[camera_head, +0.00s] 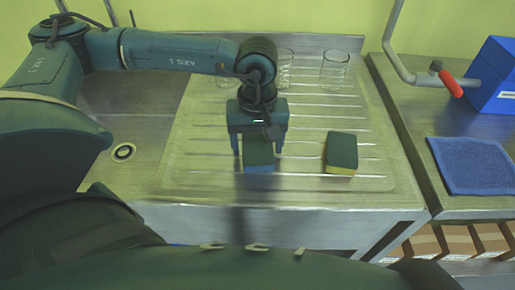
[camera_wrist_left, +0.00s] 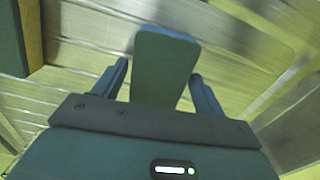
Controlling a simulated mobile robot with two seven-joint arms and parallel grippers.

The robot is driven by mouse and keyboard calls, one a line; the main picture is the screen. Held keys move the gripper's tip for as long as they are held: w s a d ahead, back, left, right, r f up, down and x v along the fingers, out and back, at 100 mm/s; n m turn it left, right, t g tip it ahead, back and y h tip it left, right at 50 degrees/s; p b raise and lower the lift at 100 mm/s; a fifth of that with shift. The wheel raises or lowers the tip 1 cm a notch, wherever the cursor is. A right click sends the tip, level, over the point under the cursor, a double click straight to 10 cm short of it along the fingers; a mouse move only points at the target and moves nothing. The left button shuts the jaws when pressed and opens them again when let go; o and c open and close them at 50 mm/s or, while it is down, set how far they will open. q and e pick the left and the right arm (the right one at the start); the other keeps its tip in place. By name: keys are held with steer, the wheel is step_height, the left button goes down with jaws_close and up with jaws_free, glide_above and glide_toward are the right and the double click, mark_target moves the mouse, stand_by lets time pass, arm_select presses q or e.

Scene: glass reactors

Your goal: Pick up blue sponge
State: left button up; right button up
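The blue sponge (camera_head: 259,168), with a dark green top, lies on the ribbed steel drainboard (camera_head: 210,178). My left gripper (camera_head: 258,153) points down right over it, one finger on each side. The left wrist view also shows the sponge (camera_wrist_left: 166,62) between the two fingers of my left gripper (camera_wrist_left: 160,72). A narrow gap shows beside the left finger, so the gripper looks open around the sponge and not closed on it. The gripper body hides the sponge's far end. My right gripper is not in view.
A green and yellow sponge (camera_head: 341,152) lies to the right on the drainboard. Clear glasses (camera_head: 335,70) stand at the back. A red-handled tap (camera_head: 450,83), a blue box (camera_head: 494,80) and a blue cloth (camera_head: 470,166) are on the right counter.

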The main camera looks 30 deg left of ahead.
mark_target(258, 146)
arm_select(q)
steer(key=c, duration=0.7)
steer(key=shift+r, duration=0.1)
step_height(258, 146, up, 10)
steer(key=shift+f+b, duration=0.1)
steer(key=shift+b, duration=0.2)
steer(key=shift+o, duration=1.4)
steer(key=shift+c, duration=1.3)
